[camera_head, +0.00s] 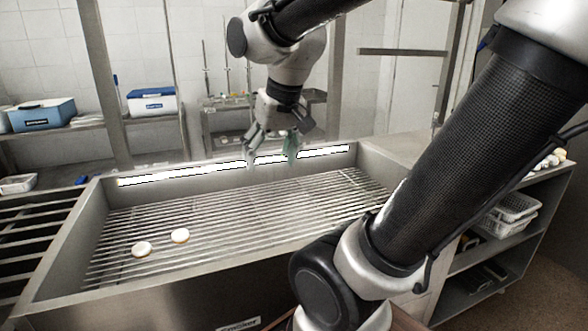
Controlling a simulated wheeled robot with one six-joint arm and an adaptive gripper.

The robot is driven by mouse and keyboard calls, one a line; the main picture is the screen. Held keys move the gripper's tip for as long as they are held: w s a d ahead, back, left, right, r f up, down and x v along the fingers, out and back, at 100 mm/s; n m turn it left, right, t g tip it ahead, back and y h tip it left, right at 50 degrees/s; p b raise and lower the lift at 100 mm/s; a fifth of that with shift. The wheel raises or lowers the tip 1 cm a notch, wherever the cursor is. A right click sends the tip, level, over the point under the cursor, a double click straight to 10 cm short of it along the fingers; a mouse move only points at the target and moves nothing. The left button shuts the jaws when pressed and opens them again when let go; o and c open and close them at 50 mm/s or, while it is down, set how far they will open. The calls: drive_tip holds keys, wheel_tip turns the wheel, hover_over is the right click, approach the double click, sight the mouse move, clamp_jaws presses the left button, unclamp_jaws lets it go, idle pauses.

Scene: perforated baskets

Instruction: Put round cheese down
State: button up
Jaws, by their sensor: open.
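Two small, round, pale cheeses with tan sides lie close together but apart on the slatted metal rack at the left front. One cheese (141,249) is nearer the left wall, and the other cheese (180,236) is a little to its right and farther back. The rack (260,215) sits inside a steel basin. My gripper (270,160) points down above the far part of the basin, to the right of both cheeses and well apart from them. Its fingers are spread, and I see nothing between them.
The steel basin has raised walls (60,245) around the rack. The middle and right of the rack are clear. Cool boxes (152,102) stand on a shelf at the back left. White perforated baskets (515,208) sit on shelves at the right.

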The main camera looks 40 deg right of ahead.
drive_tip(key=s+f+n, duration=0.1)
drive_tip(key=s+n, duration=0.1)
drive_tip(key=s, duration=0.5)
drive_tip(key=shift+d+f+n, duration=0.15)
drive_tip(key=shift+d+n, duration=0.15)
drive_tip(key=shift+d, duration=0.15)
drive_tip(key=shift+w, duration=0.1)
drive_tip(key=shift+c, duration=0.3)
